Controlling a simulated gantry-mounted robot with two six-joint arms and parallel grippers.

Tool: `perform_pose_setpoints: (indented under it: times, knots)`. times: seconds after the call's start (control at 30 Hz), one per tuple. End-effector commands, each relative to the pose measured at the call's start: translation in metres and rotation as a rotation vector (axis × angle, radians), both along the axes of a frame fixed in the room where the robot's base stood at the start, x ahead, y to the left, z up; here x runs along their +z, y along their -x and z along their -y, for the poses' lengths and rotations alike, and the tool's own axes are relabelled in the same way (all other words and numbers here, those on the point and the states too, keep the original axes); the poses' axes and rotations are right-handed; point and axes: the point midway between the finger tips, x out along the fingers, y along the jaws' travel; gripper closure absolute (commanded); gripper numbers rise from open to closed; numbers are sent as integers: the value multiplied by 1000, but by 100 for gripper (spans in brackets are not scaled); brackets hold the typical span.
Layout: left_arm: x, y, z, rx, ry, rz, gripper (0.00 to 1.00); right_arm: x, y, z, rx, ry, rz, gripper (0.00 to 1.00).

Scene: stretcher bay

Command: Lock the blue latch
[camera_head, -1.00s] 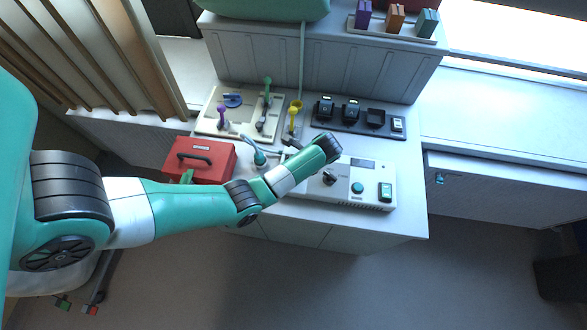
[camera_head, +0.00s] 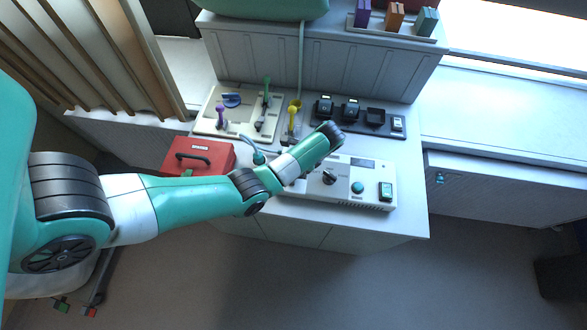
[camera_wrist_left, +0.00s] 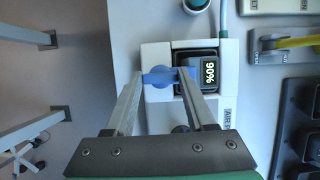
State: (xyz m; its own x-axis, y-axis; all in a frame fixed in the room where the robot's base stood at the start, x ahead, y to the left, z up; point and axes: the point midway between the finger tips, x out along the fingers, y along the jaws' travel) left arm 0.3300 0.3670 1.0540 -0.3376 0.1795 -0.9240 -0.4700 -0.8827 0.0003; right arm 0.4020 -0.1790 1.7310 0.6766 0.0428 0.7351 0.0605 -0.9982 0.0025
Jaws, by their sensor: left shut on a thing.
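In the left wrist view, a blue latch (camera_wrist_left: 159,77) sits on the pale end of a white device (camera_wrist_left: 152,115), right beside a black module (camera_wrist_left: 207,68) reading "90%". My left gripper (camera_wrist_left: 161,75) has one finger on each side of the latch and is shut on it. The finger on the right also lies near the module's edge. In the head view the white device (camera_head: 368,195) stands at the front of the bench; my left arm hides the latch and the fingers there. My right gripper is not in view.
A red case (camera_head: 215,155) stands left of the device. Behind are a cream panel (camera_head: 205,127) with purple, blue and green levers, a yellow lever (camera_head: 292,113), and a black charger row (camera_head: 365,128). A hose (camera_head: 250,147) runs close to my left arm.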

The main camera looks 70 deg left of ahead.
Motion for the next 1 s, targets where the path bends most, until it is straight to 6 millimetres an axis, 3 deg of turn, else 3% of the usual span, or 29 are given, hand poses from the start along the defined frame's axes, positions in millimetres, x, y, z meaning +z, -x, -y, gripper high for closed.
perform_pose_setpoints:
  times: [0.07,0.1,0.27,0.63,0.77,1.0]
  knots:
    - [0,0,0,2,-1,0,100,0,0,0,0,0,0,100]
    - [0,0,0,2,-1,0,41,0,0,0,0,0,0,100]
    - [0,0,0,1,0,0,15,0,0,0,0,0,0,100]
    - [9,-3,1,-1,-1,2,15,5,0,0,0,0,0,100]
    - [32,-11,5,-1,-2,3,15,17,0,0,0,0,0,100]
    - [89,-30,15,-1,0,0,15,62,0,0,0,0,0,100]
